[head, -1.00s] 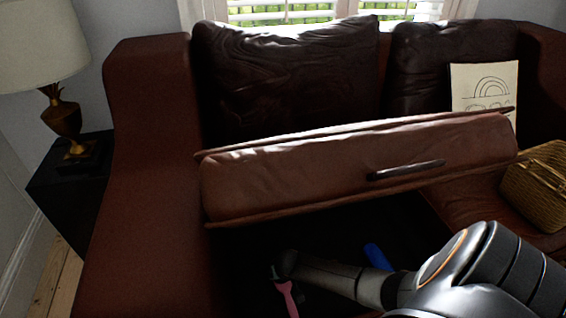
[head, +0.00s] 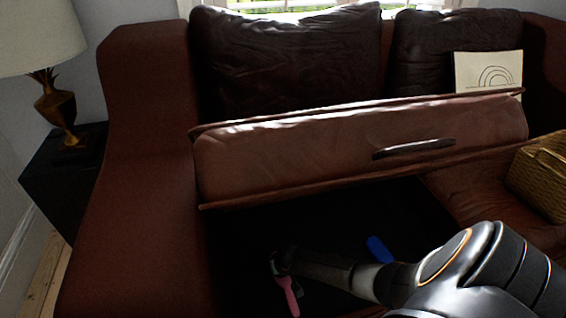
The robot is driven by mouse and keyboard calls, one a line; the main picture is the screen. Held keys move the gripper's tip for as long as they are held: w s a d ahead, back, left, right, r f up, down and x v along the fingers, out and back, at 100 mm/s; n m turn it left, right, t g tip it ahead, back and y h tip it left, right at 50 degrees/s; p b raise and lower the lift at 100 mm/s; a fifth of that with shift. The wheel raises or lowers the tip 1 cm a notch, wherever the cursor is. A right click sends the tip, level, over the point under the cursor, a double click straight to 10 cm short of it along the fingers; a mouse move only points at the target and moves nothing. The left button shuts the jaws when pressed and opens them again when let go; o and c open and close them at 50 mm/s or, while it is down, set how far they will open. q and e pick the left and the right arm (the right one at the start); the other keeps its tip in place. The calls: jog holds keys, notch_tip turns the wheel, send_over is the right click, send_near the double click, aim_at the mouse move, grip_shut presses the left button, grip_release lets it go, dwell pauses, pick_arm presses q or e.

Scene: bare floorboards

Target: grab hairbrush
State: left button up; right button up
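A pink long-handled thing (head: 287,296), which looks like the hairbrush, is inside the dark compartment under the raised sofa seat. Its upper end is at the fingers of my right gripper (head: 278,264), whose arm comes in from the right. The fingers are dark and small against the shadow, so I cannot tell whether they are closed on it. My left gripper is not in view.
The raised brown seat panel (head: 300,157) with a dark handle (head: 414,149) slants above the compartment. A blue thing (head: 379,250) lies in the compartment beside my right arm. A wicker basket (head: 542,180) stands on the right seat. The sofa arm (head: 145,180) bounds the left.

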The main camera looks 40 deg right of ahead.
grip_shut()
jog(key=shift+r, duration=0.1)
dwell(0.3)
